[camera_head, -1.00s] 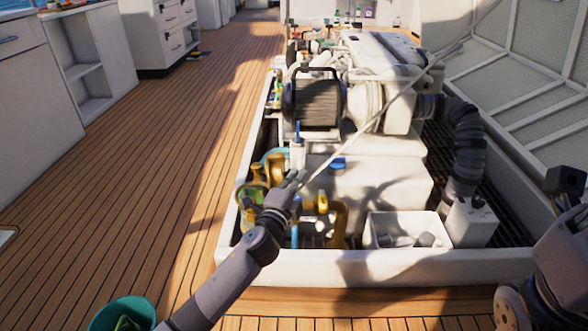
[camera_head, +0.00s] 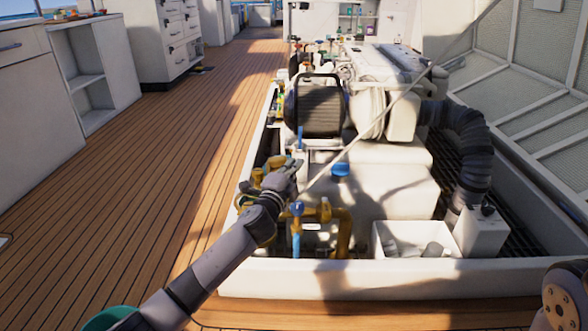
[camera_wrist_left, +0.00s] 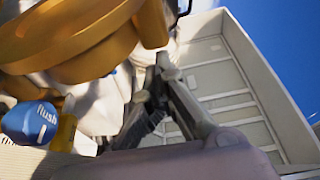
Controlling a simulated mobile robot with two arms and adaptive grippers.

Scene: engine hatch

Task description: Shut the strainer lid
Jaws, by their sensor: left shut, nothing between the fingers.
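The brass strainer (camera_head: 245,199) stands at the left front corner of the engine bay in the head view, largely hidden behind my left arm. Large brass rings, apparently part of the strainer (camera_wrist_left: 85,50), fill the upper left of the left wrist view. I cannot tell the lid's angle. My left gripper (camera_head: 293,165) is shut and empty, just beyond and right of the strainer in the head view. In the left wrist view its fingers (camera_wrist_left: 160,70) point up, right of the brass; contact is unclear. My right gripper is out of view.
A blue handle marked "flush" (camera_wrist_left: 30,122) is left of my fingers in the wrist view. Brass pipes (camera_head: 342,228) and a white bin (camera_head: 412,257) stand to the right. The white bay rim (camera_head: 370,279) runs across the front. The wooden deck (camera_head: 150,170) is clear.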

